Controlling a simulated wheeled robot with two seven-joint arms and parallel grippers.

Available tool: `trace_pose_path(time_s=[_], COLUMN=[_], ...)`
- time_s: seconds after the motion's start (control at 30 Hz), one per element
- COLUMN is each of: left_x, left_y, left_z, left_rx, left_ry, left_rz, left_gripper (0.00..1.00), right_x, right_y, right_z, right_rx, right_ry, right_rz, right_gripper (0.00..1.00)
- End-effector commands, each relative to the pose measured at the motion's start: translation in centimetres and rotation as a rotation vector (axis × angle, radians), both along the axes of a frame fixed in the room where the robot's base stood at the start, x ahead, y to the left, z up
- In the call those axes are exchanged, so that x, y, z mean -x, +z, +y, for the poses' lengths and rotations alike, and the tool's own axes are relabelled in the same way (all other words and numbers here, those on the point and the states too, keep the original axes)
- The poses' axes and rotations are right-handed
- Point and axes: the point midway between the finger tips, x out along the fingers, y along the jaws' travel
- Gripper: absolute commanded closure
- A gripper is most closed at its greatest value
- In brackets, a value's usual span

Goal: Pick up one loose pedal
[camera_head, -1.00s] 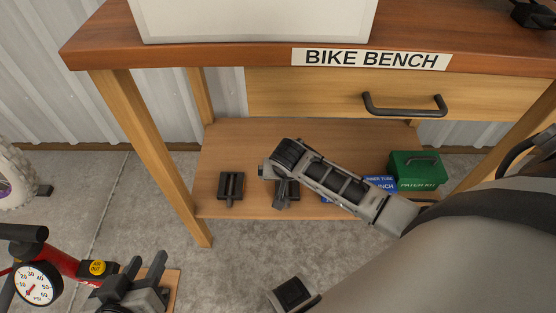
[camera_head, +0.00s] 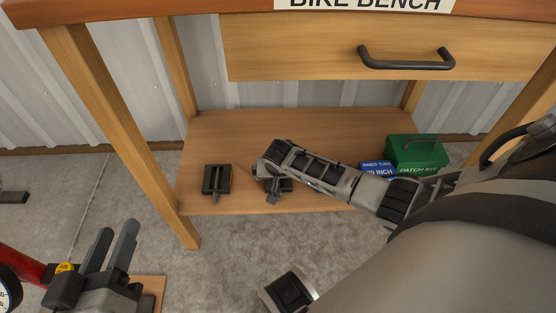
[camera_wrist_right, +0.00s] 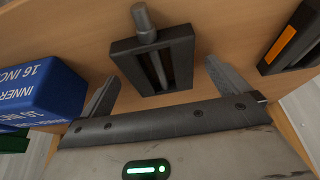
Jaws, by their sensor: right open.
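Two loose black pedals lie on the lower shelf (camera_head: 240,140) of the bench. The left pedal (camera_head: 217,180) lies clear in the head view; part of a pedal with an orange strip (camera_wrist_right: 292,42) shows at the right of the wrist view. The other pedal (camera_head: 279,185) is partly hidden by my right arm; in the wrist view this pedal (camera_wrist_right: 152,58) lies between the spread fingers of my right gripper (camera_wrist_right: 158,85), which is open. Contact cannot be told. My left gripper (camera_head: 109,246) is open and empty, over the floor at lower left.
A blue inner tube box (camera_head: 376,168) and a green patch kit box (camera_head: 417,152) stand on the shelf to the right. A bench leg (camera_head: 120,130) rises at left. A drawer (camera_head: 300,50) hangs above the shelf. A red pump (camera_head: 22,262) stands at lower left.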

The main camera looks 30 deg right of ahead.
Motion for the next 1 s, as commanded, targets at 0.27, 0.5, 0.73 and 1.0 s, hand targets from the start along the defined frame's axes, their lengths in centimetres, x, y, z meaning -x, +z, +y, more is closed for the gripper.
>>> trace_pose_path(time_s=[0.27,0.5,0.73,1.0], left_x=[-0.01,-0.02,-0.02,-0.02], left_y=[0.19,0.18,0.18,0.15], left_z=[-0.05,-0.03,-0.02,-0.02], left_rx=[0.01,0.009,0.008,0.007], left_ry=[-0.001,-0.001,0.0,-0.001], left_rz=[-0.002,-0.002,-0.001,0.0], left_gripper=[0.64,0.64,0.64,0.64], right_x=[-0.1,-0.07,-0.08,-0.12], right_y=[-0.09,-0.24,-0.49,-0.44], right_z=[0.01,0.04,0.05,0.02], right_rx=[-0.001,-0.001,-0.002,-0.001], right_ry=[0.0,0.0,0.001,0.001], right_rz=[0.0,0.0,-0.001,-0.002], right_gripper=[0.0,0.0,0.11,0.53])
